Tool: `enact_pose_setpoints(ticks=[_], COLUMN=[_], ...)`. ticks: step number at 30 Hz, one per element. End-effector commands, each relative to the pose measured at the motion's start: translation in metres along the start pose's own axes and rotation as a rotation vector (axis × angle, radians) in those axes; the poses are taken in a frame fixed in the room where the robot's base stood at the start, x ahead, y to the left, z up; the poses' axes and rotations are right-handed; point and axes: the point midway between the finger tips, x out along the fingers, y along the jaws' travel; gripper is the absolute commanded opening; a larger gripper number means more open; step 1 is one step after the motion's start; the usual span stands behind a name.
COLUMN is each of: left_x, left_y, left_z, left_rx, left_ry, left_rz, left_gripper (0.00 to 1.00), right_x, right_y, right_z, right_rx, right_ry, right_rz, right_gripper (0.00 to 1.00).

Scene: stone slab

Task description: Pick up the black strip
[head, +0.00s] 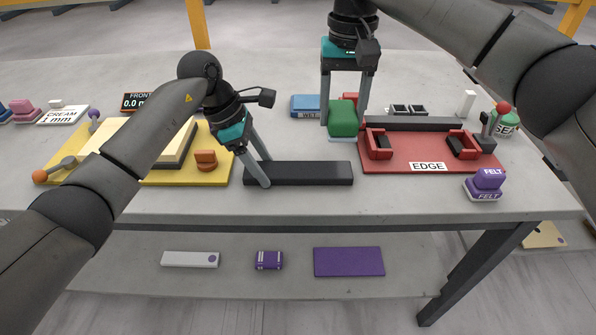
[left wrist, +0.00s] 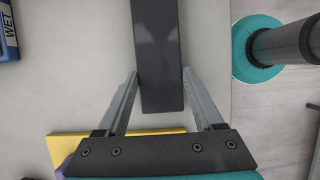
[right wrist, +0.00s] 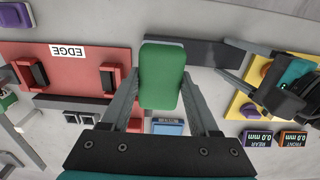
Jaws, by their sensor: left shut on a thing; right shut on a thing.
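The black strip (head: 310,174) lies on the grey stone slab near its front edge, left of the red EDGE fixture. My left gripper (head: 258,177) is shut on the left end of the black strip. In the left wrist view the strip (left wrist: 160,50) runs between the two fingertips (left wrist: 161,80). In the right wrist view the strip (right wrist: 205,52) passes behind a green block. My right gripper (head: 345,122) is shut on that green block (head: 343,120), close to the far side of the strip. I cannot tell whether the block touches the slab.
The red EDGE fixture (head: 400,165) with dark clamps stands right of the strip. A yellow fixture (head: 215,175) with a cream slab lies left. A blue WET block (head: 305,104) sits behind. A lower shelf (head: 220,285) holds several items.

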Motion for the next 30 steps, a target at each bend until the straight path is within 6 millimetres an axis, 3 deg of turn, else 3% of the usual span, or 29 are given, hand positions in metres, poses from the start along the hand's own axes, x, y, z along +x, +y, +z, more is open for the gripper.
enact_pose_setpoints(ticks=[2, 13, 25, 30], left_x=[0.000, 0.000, -0.002, -0.013], left_y=[0.000, 0.000, 0.001, 0.001], left_z=[0.000, 0.000, 0.001, 0.006], left_rx=[0.000, 0.000, 0.001, 0.004], left_ry=[0.000, 0.000, -0.003, -0.002], left_rz=[0.000, 0.000, 0.003, 0.006], left_gripper=[0.41, 0.00, 0.00, 0.00], right_x=[0.000, 0.000, 0.000, 0.000], right_y=[0.000, 0.000, 0.000, 0.000], right_z=[0.000, 0.000, 0.000, 0.000], right_rx=[0.000, 0.000, 0.000, 0.000], right_ry=[0.000, 0.000, 0.000, 0.000], right_rz=[0.000, 0.000, 0.000, 0.000], right_gripper=[0.17, 0.17, 0.17, 0.17])
